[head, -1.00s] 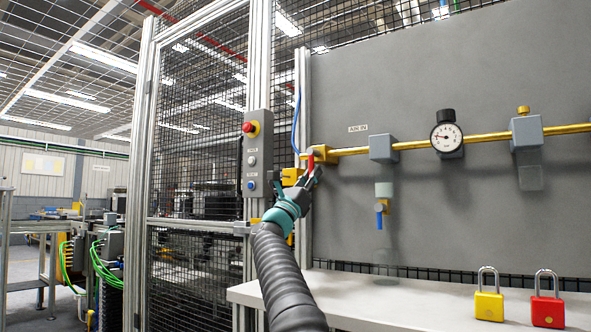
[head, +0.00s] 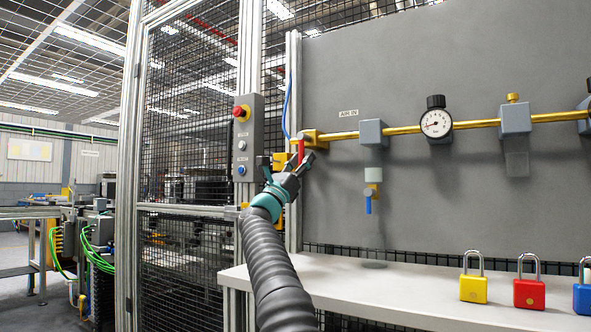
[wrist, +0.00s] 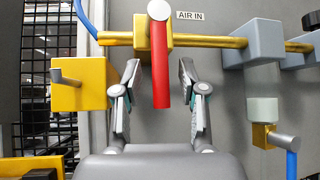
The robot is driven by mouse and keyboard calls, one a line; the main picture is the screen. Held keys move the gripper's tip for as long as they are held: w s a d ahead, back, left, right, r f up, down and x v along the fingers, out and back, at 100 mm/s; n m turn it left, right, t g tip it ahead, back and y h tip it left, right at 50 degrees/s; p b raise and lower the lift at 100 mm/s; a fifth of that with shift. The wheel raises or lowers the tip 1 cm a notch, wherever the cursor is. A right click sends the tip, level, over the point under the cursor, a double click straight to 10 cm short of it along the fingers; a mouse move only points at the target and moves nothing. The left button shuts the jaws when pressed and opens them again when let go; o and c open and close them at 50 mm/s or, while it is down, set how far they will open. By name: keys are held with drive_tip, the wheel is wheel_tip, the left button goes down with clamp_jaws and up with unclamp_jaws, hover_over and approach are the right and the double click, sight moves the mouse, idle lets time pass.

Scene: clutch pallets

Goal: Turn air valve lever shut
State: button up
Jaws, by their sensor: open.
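The red air valve lever (wrist: 161,65) hangs straight down from a round silver pivot on the brass valve body (wrist: 122,36), beside the AIR IN label (wrist: 190,15). In the head view the lever (head: 301,151) shows small and upright at the left end of the brass pipe. My gripper (wrist: 161,95) is open, with one finger on each side of the lever; a gap shows on both sides. In the head view my gripper (head: 286,162) is at the lever, and its contact with it cannot be told there.
A yellow block with a pin (wrist: 80,82) is left of the lever. A button box (head: 242,140) is on the fence post. Padlocks (head: 473,288) stand on the shelf (head: 400,300).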

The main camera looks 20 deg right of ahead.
drive_tip(key=shift+a, duration=0.1)
drive_tip(key=v, duration=1.2)
idle(0.4)
drive_tip(key=s+a+n+t+y+p, duration=0.1)
drive_tip(key=a+n+t+y, duration=0.1)
drive_tip(key=n+t+y, duration=0.55)
drive_tip(key=a+n+t+y, duration=0.35)
drive_tip(key=n+y, duration=0.45)
drive_tip(key=n, duration=0.5)
drive_tip(key=s+a+f+n+g+y+p, duration=0.2)
drive_tip(key=s+a+f+n+g+y, duration=0.2)
drive_tip(key=s+f+n+y, duration=0.75)
drive_tip(key=s+f+n+g+h, duration=0.1)
drive_tip(key=s+f+n+g, duration=0.5)
drive_tip(key=s+f, duration=0.8)
drive_tip(key=s+d+f+n+g+h+p, duration=0.1)
drive_tip(key=s+f+n+g, duration=0.6)
drive_tip(key=s+f+n, duration=0.4)
drive_tip(key=s+f, duration=0.4)
drive_tip(key=shift+s+f+h, duration=0.3)
drive_tip(key=shift+s+h, duration=0.1)
